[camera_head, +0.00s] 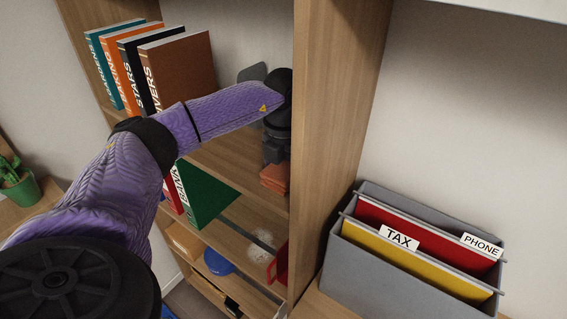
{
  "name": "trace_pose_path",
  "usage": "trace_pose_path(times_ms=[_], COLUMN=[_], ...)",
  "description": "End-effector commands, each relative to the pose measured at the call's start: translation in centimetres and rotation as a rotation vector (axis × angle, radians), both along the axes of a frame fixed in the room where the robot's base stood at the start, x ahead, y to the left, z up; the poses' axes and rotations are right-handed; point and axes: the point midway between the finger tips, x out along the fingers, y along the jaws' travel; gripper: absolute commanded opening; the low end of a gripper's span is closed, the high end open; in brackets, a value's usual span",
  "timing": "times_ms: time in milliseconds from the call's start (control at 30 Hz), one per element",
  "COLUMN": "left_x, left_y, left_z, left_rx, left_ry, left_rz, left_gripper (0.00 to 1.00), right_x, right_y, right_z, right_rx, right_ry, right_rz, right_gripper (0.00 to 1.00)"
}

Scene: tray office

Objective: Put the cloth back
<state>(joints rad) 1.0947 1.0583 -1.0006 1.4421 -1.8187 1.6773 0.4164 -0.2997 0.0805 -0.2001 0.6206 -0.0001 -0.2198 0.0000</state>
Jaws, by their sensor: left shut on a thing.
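My left arm reaches from the left into the wooden shelf unit. My left gripper (272,160) points down beside the upright panel and is shut on the cloth (275,179). The cloth is a small, folded, orange-brown bundle just below the fingers, partly hidden by the panel. I cannot tell whether it touches a shelf board. My right gripper is not in view.
Upright books (183,68) fill the upper shelf's left part. A green book (205,192) stands lower. A blue bowl-like thing (218,262) and a red thing (278,266) lie below. The shelf's upright panel (330,130) is close right of the gripper. A grey file box (395,270) stands at right.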

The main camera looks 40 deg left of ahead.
Motion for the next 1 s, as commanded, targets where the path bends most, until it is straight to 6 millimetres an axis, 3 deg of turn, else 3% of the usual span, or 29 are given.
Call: trace_pose_path(times_ms=[200, 233, 267, 500, 633, 1000], left_x=[0.0, 0.0, 0.0, 0.0, 0.1, 0.0], left_y=[0.0, 0.0, 0.0, 0.0, 0.0, 0.0], left_z=[-0.3, -0.2, -0.2, -0.1, 1.1, 9.6], left_rx=[0.000, 0.000, 0.000, 0.000, -0.001, -0.001], left_ry=[0.000, 0.000, 0.000, 0.000, -0.003, -0.005], left_rz=[0.000, 0.000, 0.000, 0.000, 0.001, 0.000], left_gripper=[0.40, 0.94, 1.00, 1.00, 1.00, 1.00], right_x=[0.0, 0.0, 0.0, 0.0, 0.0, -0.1], right_y=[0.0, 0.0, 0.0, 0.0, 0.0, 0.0], right_z=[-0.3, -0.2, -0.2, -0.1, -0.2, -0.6], right_rx=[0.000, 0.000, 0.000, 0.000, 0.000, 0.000], right_ry=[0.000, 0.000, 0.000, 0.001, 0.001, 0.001], right_rz=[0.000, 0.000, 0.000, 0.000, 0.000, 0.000], right_gripper=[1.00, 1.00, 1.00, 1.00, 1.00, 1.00])
